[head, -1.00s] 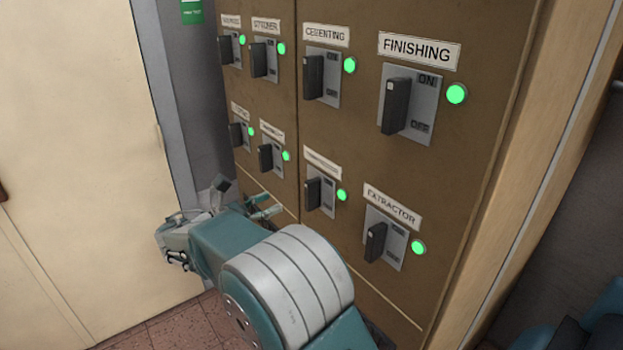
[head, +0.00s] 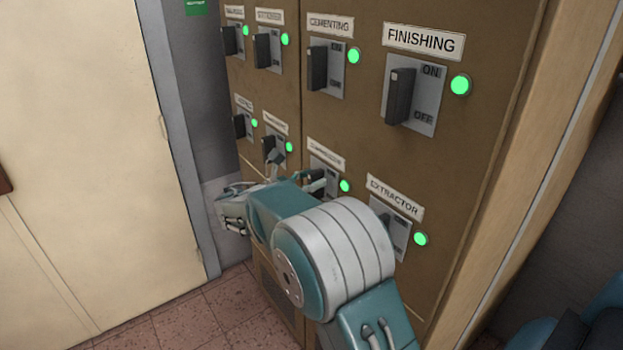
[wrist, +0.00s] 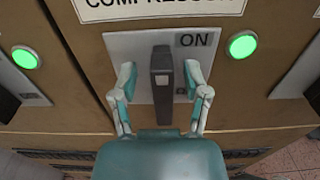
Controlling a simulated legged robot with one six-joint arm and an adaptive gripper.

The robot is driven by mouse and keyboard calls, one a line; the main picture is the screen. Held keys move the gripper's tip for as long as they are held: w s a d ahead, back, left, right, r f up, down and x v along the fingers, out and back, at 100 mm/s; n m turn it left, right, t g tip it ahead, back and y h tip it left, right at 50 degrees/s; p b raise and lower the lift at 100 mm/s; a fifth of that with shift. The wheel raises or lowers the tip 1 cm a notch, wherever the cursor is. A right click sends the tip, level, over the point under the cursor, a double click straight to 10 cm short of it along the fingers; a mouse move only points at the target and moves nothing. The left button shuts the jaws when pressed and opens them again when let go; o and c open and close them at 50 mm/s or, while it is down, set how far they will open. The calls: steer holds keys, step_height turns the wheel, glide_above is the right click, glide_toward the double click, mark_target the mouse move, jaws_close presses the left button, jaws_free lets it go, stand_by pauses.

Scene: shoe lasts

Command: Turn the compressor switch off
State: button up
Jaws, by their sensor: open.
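The compressor switch (wrist: 162,80) is a dark upright lever on a grey plate (wrist: 140,46), under a label reading COMPRESSOR (wrist: 160,6). ON is printed at the plate's upper right; the lower marking is mostly hidden. Its lamp (wrist: 242,44) glows green. My gripper (wrist: 159,78) is open, with one teal finger on each side of the lever; I cannot tell whether either touches it. In the head view the compressor label (head: 326,154) and lamp (head: 345,186) show in the lower row, and my gripper (head: 296,172) partly covers the switch.
Similar switches with green lamps surround it on the brown panel: finishing (head: 400,97) above right, extractor (head: 396,232) to the right, partly behind my arm, cementing (head: 318,66) above. A neighbouring lamp (wrist: 26,57) is left in the wrist view. Tiled floor (head: 190,318) lies below.

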mark_target(330, 189)
jaws_close()
steer(key=shift+m, duration=0.3)
steer(key=m, duration=0.3)
steer(key=shift+s+d+m, duration=0.3)
steer(key=shift+s, duration=0.05)
steer(key=m, duration=0.4)
steer(key=shift+s+d+f+m, duration=0.2)
steer(key=shift+s+f+m, duration=0.1)
steer(key=shift+s+f, duration=0.05)
steer(key=m, duration=0.4)
steer(key=shift+s+d+f, duration=0.15)
steer(key=shift+s+f, duration=0.05)
steer(key=shift+f, duration=0.2)
steer(key=shift+s+d+f+m, duration=0.1)
steer(key=shift+f+m, duration=0.2)
steer(key=shift+m, duration=0.95)
steer(key=shift+s+f+m, duration=0.1)
steer(key=shift+f+m, duration=0.15)
steer(key=shift+m, duration=1)
steer(key=shift+f, duration=0.1)
